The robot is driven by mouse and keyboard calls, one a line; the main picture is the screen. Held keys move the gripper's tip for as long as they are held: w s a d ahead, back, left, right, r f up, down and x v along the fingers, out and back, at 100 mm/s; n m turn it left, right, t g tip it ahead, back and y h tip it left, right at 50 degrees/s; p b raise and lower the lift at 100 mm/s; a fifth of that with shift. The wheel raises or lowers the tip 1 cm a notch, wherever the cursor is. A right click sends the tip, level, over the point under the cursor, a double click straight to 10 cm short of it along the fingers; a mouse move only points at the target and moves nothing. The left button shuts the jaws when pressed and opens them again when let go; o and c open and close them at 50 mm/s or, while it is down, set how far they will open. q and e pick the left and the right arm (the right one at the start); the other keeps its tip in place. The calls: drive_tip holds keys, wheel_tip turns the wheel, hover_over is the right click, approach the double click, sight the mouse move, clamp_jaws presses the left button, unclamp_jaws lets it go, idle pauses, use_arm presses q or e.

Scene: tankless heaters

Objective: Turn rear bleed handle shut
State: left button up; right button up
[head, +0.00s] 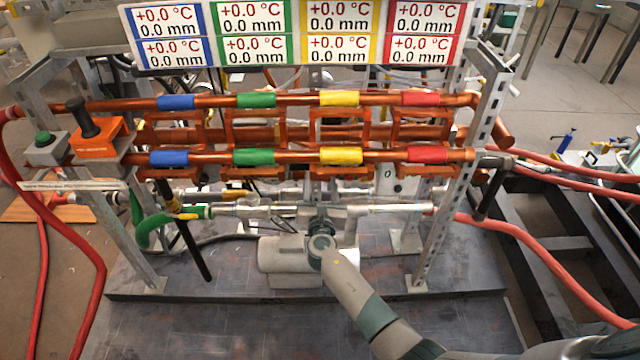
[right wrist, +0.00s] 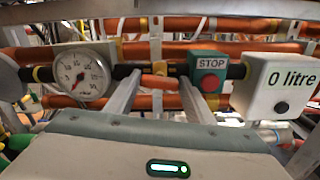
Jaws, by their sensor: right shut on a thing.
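In the right wrist view an orange bleed handle (right wrist: 158,81) lies across a black pipe section, between a round gauge and a stop button. My right gripper (right wrist: 162,86) has one grey finger at each end of this handle and is shut on it. Whether this is the rear handle cannot be told from the frames. In the head view my right arm reaches in from the lower right, and its wrist (head: 320,245) is at the low middle of the pipe rack. The wrist hides the fingers and the handle there. My left gripper is not in view.
The gauge (right wrist: 82,75), the green box with a red stop button (right wrist: 209,80) and the "0 litre" box (right wrist: 278,83) stand close around the fingers. Copper pipes (head: 290,155) with coloured bands run above. Red hoses (head: 540,255) lie at both sides.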

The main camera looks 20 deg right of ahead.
drive_tip(key=m+b, duration=0.2)
drive_tip(key=m, duration=0.1)
drive_tip(key=m+b, duration=0.4)
drive_tip(key=m, duration=0.1)
drive_tip(key=shift+d+f+m, duration=0.1)
drive_tip(key=shift+f+m, duration=0.15)
drive_tip(key=shift+m, duration=0.05)
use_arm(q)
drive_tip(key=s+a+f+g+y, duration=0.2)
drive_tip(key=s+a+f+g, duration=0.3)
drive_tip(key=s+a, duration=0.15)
use_arm(e)
drive_tip(key=shift+m+b, duration=0.4)
drive_tip(key=shift+m, duration=0.1)
drive_tip(key=m+b, duration=0.3)
drive_tip(key=m, duration=0.2)
drive_tip(key=shift+s, duration=0.1)
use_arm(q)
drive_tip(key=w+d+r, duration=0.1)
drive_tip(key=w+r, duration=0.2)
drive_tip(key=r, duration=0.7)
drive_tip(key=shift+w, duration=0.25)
use_arm(e)
drive_tip(key=shift+m, duration=0.6)
drive_tip(key=o, duration=1.1)
drive_tip(key=shift+c, duration=0.2)
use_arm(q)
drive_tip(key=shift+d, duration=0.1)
use_arm(e)
drive_tip(key=shift+s, duration=0.1)
